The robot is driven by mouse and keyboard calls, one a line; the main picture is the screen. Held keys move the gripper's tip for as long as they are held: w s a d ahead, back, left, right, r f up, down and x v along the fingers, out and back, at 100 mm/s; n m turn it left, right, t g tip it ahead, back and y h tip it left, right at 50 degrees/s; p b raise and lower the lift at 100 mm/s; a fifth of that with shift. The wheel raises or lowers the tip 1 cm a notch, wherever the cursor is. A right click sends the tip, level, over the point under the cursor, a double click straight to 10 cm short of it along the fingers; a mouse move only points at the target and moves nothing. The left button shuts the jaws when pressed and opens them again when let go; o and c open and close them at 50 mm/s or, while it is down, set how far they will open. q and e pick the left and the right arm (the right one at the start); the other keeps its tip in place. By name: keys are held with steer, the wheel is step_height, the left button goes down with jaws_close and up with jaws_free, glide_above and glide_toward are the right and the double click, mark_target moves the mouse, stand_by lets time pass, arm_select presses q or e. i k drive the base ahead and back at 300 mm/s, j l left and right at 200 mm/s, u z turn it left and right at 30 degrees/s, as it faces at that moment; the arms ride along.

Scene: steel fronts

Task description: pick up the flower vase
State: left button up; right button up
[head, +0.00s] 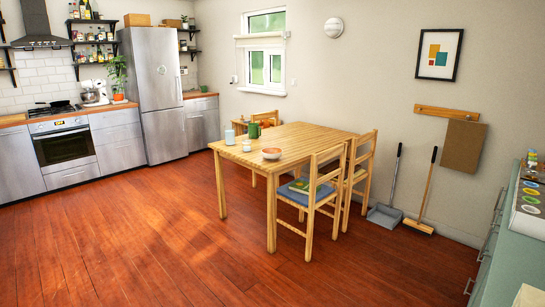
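I see nothing that I can clearly make out as a flower vase. On the wooden table (295,138) stand a pale blue-white jar (230,136) at the left corner, a small white cup (247,146), a green mug-like vessel (254,131) and a reddish bowl (271,153). They are too small to tell whether one is a vase; none shows flowers. A leafy plant (117,70) stands on the kitchen counter at the back left. Neither of my grippers is in view.
Wooden chairs (312,195) stand at the table's right side, one with a book (300,186) on its seat. A dustpan (385,216) and broom (419,226) lean by the wall. A green cabinet (515,250) is at the right. The wooden floor (130,240) at front left is clear.

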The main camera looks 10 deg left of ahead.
mark_target(246, 137)
steer(key=i+j+u, duration=0.35)
steer(key=i, duration=0.45)
steer(key=i+u, duration=0.35)
steer(key=i, duration=0.45)
